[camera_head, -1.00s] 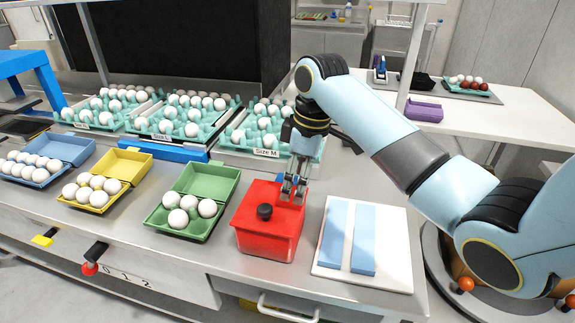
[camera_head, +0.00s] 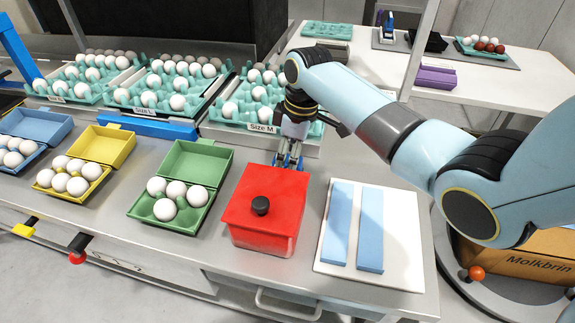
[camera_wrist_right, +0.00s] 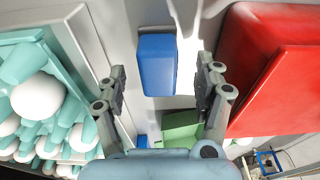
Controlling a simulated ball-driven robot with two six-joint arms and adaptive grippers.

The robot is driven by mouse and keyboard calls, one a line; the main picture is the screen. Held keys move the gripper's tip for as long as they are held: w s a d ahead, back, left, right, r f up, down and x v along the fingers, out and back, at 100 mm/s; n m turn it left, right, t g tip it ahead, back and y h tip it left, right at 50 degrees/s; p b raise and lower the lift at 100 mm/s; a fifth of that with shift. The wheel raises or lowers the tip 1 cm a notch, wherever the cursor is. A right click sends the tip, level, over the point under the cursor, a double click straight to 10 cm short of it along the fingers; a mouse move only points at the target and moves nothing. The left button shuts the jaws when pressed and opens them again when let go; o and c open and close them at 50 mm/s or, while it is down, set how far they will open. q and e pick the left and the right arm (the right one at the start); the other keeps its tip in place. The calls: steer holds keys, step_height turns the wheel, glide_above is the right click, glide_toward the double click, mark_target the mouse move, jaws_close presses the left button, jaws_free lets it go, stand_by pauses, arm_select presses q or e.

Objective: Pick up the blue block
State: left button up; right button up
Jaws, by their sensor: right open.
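A blue block (camera_wrist_right: 157,65) lies on the grey counter between the egg tray and the red box in the right wrist view. My right gripper (camera_head: 288,162) is just behind the red box in the head view. Its fingers are open, one on either side of the block in the wrist view, with visible gaps. I cannot tell how high the fingers are above the counter. In the head view the block is mostly or wholly hidden by the gripper and the red box. My left gripper is not in view.
The red box (camera_head: 262,225) with a black knob stands close to the gripper. The size M egg tray (camera_head: 250,115) is on the other side. A green egg carton (camera_head: 190,160) is at left. Two light blue bars (camera_head: 340,225) lie on a white board (camera_head: 405,240) at right.

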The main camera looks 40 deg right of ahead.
steer(key=f, duration=0.3)
steer(key=shift+w+a+f, duration=0.1)
steer(key=shift+w, duration=0.15)
steer(key=shift+c, duration=0.4)
steer(key=c, duration=1.2)
